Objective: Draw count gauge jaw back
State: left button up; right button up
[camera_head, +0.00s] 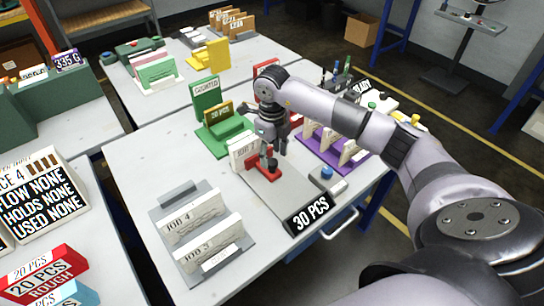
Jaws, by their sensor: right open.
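The count gauge (291,190) is a grey plate on the middle table, with a black "30 PCS" sign (308,213) at its near end. Its red jaw (262,172) with a small upright handle stands toward the far end. A white card or stack (243,151) stands upright against the jaw's far side. My right gripper (270,148) is open and points down at the jaw's handle. Its fingertips are small and partly overlap the handle, so I cannot tell whether they touch it. My left gripper is out of view.
A grey rack with JOB 3 and JOB 4 cards (188,264) stands nearer left. A green "COUNTED" tray (222,141) is behind the gauge. A purple rack (318,155) and a blue button (326,172) are to the right. Bare tabletop lies left of the gauge.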

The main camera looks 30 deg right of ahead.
notch_tip(320, 180, down, 2)
jog(key=shift+f, duration=0.2)
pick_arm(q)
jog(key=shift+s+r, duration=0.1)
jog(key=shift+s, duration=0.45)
pick_arm(e)
grip_shut()
dwell(0.4)
